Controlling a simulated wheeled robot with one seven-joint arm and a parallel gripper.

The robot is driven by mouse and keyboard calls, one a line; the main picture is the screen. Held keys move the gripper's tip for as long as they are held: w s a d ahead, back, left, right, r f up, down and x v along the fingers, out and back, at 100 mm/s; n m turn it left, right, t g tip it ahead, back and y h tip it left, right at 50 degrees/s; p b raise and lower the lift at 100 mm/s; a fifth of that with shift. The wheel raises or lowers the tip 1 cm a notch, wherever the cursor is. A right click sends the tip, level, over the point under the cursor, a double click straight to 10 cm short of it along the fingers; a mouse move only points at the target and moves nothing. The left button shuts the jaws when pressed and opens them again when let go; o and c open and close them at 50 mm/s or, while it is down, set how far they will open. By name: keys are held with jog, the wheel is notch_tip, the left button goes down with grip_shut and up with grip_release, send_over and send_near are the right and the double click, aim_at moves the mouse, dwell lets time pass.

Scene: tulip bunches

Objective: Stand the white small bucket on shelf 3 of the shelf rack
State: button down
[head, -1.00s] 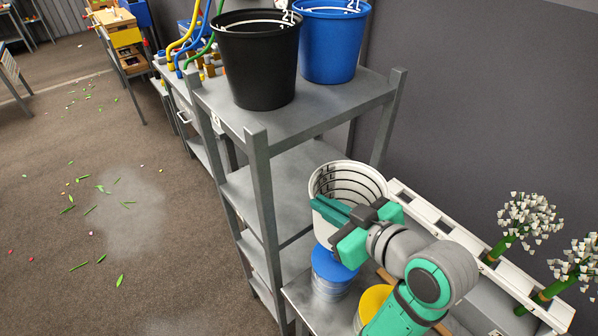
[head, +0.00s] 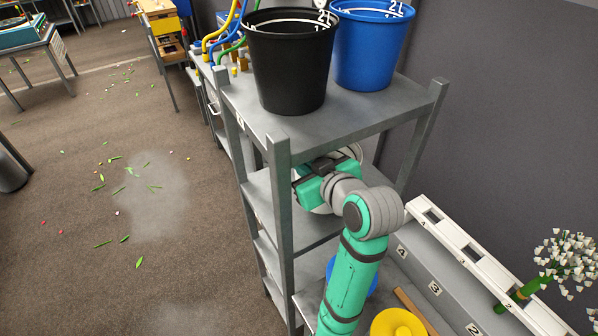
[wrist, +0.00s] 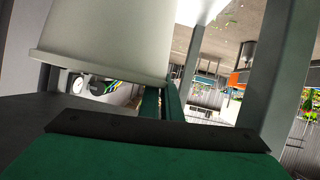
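The white small bucket (head: 322,209) is inside the grey shelf rack (head: 279,215), between the top board and the shelf board below it (head: 262,195). My gripper (head: 310,186) is shut on the bucket at its near side, and gripper and arm hide much of it. The bucket looks upright. In the wrist view the bucket wall (wrist: 105,35) fills the upper left, with the green fingers (wrist: 160,105) against it. I cannot tell whether its base touches the shelf board.
A black bucket (head: 290,65) and a blue bucket (head: 370,45) stand on the rack's top board. Rack posts (head: 420,135) flank my arm. A yellow lid-like disc (head: 398,325) and a white slotted rail (head: 470,255) with white flowers (head: 565,262) are at lower right.

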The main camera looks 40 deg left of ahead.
notch_tip(320, 180, down, 3)
jog(key=shift+w+d+f, duration=0.1)
jog(key=shift+f, duration=0.2)
jog(key=c, duration=2)
grip_release()
